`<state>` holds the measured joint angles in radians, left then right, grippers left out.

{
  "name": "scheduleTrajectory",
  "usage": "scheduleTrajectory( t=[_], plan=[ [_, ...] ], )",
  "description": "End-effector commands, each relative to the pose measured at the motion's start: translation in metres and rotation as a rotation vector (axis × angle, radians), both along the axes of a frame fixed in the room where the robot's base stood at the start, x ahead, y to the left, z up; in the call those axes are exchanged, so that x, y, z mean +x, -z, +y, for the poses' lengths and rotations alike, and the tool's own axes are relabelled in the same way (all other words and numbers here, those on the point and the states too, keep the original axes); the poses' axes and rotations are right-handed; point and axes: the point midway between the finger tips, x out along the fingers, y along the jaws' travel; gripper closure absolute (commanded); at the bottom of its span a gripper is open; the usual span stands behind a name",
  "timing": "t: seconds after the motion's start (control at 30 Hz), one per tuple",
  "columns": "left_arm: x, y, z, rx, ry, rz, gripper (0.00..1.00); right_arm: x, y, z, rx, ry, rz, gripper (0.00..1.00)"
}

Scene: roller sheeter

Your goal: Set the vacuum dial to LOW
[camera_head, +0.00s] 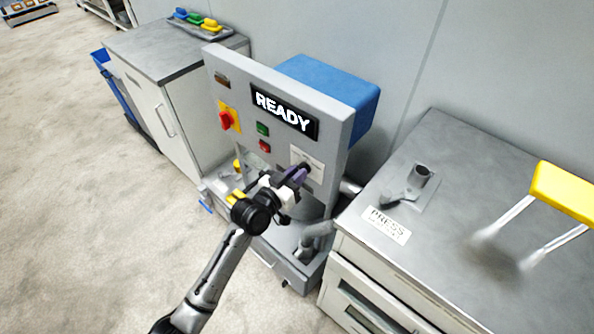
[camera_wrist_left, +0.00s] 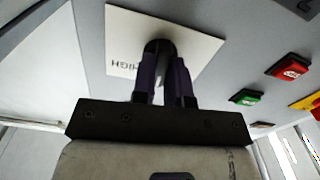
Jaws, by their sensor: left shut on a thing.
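The vacuum dial (camera_head: 305,167) is a dark round knob on a white label plate (camera_head: 316,163), low on the right of the grey control panel. In the left wrist view the dial (camera_wrist_left: 158,46) shows between and beyond the fingers, and the word HIGH is readable on the plate (camera_wrist_left: 122,50). My left gripper (camera_head: 297,174) has dark purple fingers closed on the dial from the front; the fingers (camera_wrist_left: 166,75) also show in the wrist view. They hide much of the dial, so I cannot tell where it points. My right gripper is not in view.
The panel also carries a READY display (camera_head: 284,111), a red rotary switch (camera_head: 226,120), a green button (camera_head: 262,128) and a red button (camera_head: 264,146). A bench marked PRESS (camera_head: 387,226) stands at the right, with a yellow handle (camera_head: 563,190). Open floor lies at the left.

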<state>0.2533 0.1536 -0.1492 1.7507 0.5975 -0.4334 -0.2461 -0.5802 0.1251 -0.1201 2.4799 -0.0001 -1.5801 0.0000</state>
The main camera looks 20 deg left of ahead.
Motion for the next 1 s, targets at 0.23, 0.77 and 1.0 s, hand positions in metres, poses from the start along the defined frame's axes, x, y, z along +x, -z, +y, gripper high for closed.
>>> scheduleTrajectory(
  t=[0.23,0.77,1.0],
  plan=[
    [0.0,-0.004,0.001,-0.192,-0.001,0.075,1.0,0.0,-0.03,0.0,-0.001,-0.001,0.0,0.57],
    [0.0,-0.001,0.001,-0.545,0.0,0.201,1.0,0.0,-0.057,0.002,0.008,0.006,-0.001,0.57],
    [0.001,0.0,0.001,-0.619,0.0,0.227,1.0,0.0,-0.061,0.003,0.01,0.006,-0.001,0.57]
  ],
)
